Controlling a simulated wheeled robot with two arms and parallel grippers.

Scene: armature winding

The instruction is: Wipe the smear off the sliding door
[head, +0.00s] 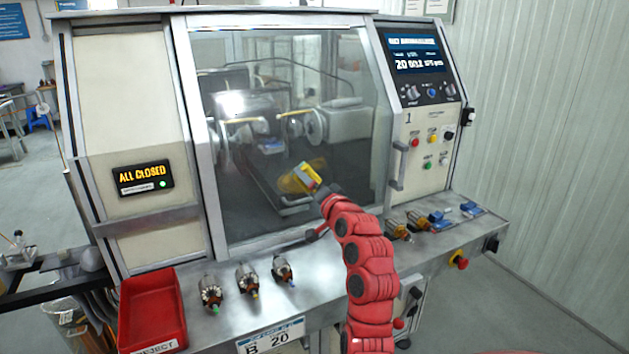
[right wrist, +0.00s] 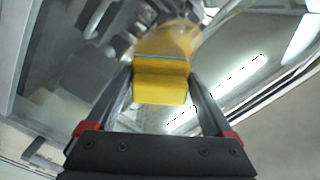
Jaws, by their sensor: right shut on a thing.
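The sliding door (head: 345,110) is a clear glass panel in a metal frame on the front of the machine. A yellowish, translucent smear (head: 290,184) is on its lower middle. It also shows in the right wrist view (right wrist: 172,38), just beyond the pad. My right gripper (head: 317,187) is at the glass, shut on a yellow wiping pad (head: 306,174). The pad (right wrist: 160,88) sits between both fingers in the right wrist view, with its far edge at the smear. The pad hides part of the smear; I cannot tell whether it touches the glass. My left gripper is not in view.
The door handle (head: 398,166) stands out right of the glass. On the ledge below are a red reject bin (head: 152,308), several armatures (head: 247,280) and blue parts (head: 470,209). A red emergency button (head: 460,261) is on the right front. A lit sign (head: 143,178) reads "ALL CLOSED".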

